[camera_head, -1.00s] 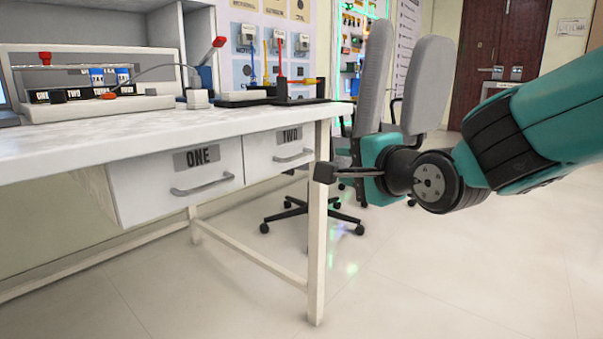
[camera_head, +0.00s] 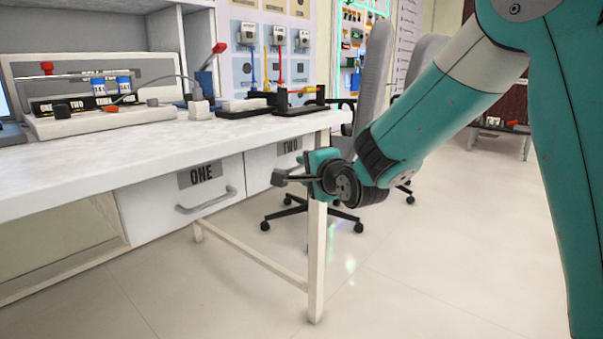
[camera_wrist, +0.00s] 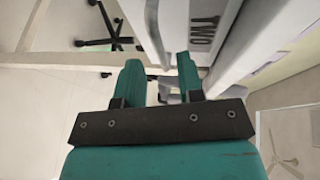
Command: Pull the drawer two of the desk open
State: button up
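The white desk (camera_head: 90,155) has drawer one (camera_head: 185,205) on the left and drawer two (camera_head: 258,160) on the right, both looking shut. Drawer two's grey label TWO (camera_head: 289,147) shows, but its handle is hidden behind my gripper in the head view. My gripper (camera_head: 282,176) is in front of drawer two, near the right desk leg. In the wrist view my gripper (camera_wrist: 159,62) has its two teal fingers apart, with drawer two's label (camera_wrist: 204,28) above and right of them.
Drawer one's handle (camera_head: 207,200) is just left of my gripper. The desk leg (camera_head: 317,245) stands right below it. A grey office chair (camera_head: 374,80) is behind. The floor (camera_head: 430,270) in front and to the right is clear.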

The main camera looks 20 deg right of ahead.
jog(key=shift+b+x, duration=0.3)
jog(key=shift+x, duration=1.2)
grip_shut()
